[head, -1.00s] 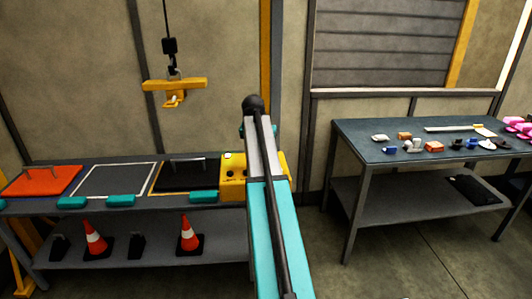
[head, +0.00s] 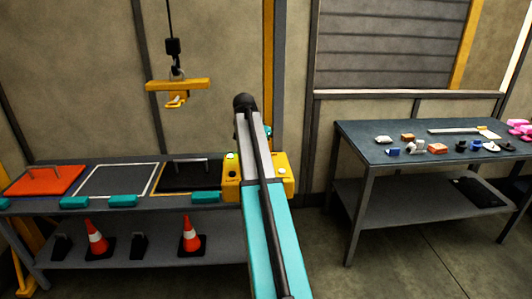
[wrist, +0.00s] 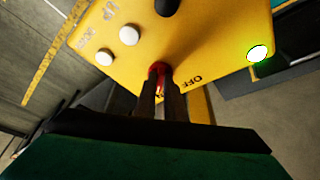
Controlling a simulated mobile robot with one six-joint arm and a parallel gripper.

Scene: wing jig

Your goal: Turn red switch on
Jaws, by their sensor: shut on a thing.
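The red switch (wrist: 157,68) is a small red lever on the yellow control box (wrist: 215,55), close to the printed word OFF. In the wrist view my gripper (wrist: 159,82) has its two dark fingers closed around the lever, and they hide most of it. The yellow box also shows in the head view (head: 281,178) at the right end of the left bench, partly behind my arm. My fingers and the red switch are hidden there.
The box also carries white buttons (wrist: 129,35), a black knob (wrist: 168,5) and a lamp (wrist: 258,53) glowing white-green. A yellow hoist beam (head: 190,85) hangs above the left bench. A second bench (head: 350,140) with small parts stands at right.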

